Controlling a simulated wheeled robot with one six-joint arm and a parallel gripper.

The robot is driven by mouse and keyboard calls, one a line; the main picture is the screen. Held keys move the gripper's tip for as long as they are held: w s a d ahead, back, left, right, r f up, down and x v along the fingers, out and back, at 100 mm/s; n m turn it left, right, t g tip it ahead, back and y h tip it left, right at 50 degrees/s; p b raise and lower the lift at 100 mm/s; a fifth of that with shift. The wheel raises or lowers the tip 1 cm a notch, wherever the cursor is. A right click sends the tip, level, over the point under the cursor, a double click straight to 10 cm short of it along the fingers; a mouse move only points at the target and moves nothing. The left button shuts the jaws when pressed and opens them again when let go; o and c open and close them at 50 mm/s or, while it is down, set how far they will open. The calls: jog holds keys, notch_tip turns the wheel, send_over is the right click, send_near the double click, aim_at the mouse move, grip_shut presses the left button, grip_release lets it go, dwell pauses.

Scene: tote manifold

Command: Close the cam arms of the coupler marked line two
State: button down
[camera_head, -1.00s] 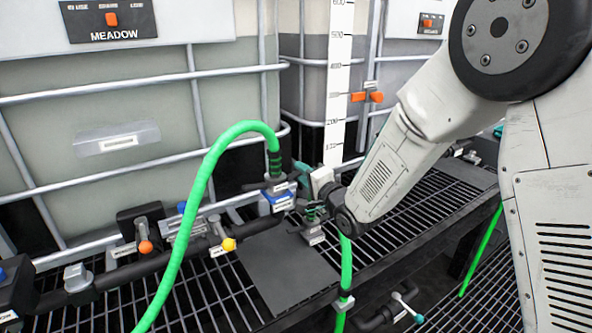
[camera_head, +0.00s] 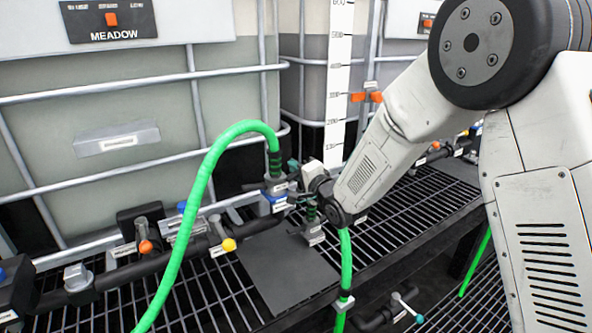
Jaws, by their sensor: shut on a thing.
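A coupler with a blue band (camera_head: 272,199) sits at the end of the looping green hose (camera_head: 202,165), on the dark pipe in the centre of the view. Dark arms stick out from its sides. Its small label is too small to read. My gripper (camera_head: 294,189) is at the coupler's right side, small and partly hidden by my wrist. It appears shut on the coupler's right cam arm, though the contact is hard to make out. The left cam arm (camera_head: 252,187) sticks out to the left.
A second green hose (camera_head: 346,265) hangs just below my wrist. Valves with an orange knob (camera_head: 146,247) and a yellow knob (camera_head: 229,245) stand left of the coupler. The caged MEADOW tote (camera_head: 85,110) is close behind. A grey plate (camera_head: 285,275) on the grating is bare.

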jog(key=shift+r+n, duration=0.1)
jog(key=shift+n, duration=0.2)
jog(key=r+n, duration=0.1)
jog(key=n, duration=0.2)
jog(key=s+a+r+n, duration=0.1)
jog(key=n, duration=0.3)
jog(key=a+r+n, duration=0.1)
jog(key=n, duration=0.3)
jog(key=shift+s+a, duration=0.15)
jog(key=shift+s, duration=0.15)
jog(key=shift+n, duration=0.3)
jog(key=shift+f, duration=0.1)
jog(key=c, duration=1.5)
grip_release()
